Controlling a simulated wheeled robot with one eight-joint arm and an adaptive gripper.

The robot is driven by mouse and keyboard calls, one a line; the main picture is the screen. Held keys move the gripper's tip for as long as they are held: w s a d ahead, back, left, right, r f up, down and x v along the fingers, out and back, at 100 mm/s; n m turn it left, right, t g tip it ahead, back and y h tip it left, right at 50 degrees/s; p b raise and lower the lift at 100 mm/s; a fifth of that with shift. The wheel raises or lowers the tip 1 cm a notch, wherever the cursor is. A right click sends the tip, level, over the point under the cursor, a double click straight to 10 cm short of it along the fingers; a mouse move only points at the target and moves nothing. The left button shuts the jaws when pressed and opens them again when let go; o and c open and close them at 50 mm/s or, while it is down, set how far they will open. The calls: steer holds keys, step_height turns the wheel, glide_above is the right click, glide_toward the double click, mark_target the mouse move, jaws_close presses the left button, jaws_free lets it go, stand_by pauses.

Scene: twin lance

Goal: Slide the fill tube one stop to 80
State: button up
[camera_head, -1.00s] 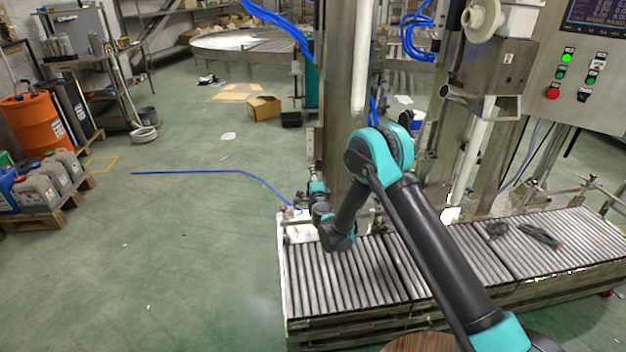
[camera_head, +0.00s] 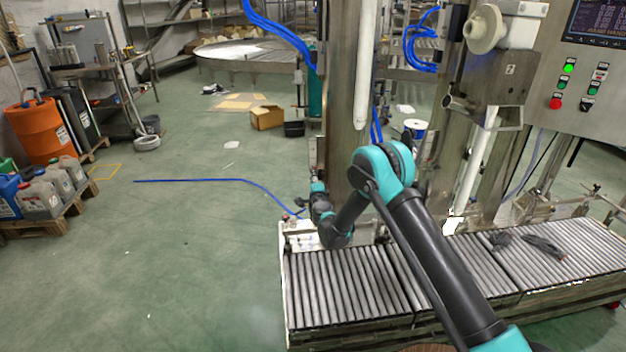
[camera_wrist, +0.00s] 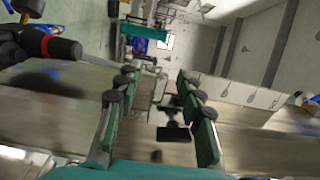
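Two white tubes stand on the filling machine in the head view. The left tube (camera_head: 366,70) hangs upright in front of a steel column (camera_head: 346,100), its lower end above my arm. The right tube (camera_head: 475,165) slants down below a steel bracket (camera_head: 497,85). I cannot read any stop marks or an 80. My arm reaches to the column's left side, and its fingers cannot be made out there. In the wrist view my gripper (camera_wrist: 156,75) has its two fingers apart. A dark block (camera_wrist: 174,133) shows between them, seemingly beyond; I see nothing clamped.
A roller conveyor (camera_head: 350,285) runs below my arm, with dark cable (camera_head: 543,247) on it. A control panel (camera_head: 590,85) stands right. Blue hoses (camera_head: 275,25) hang above. A black knob with a red ring (camera_wrist: 62,48) is near the left finger. The floor at left is mostly open.

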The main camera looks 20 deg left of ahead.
jaws_close()
steer(key=shift+r, duration=4)
steer(key=shift+o, duration=0.3)
jaws_free()
steer(key=shift+s, duration=0.1)
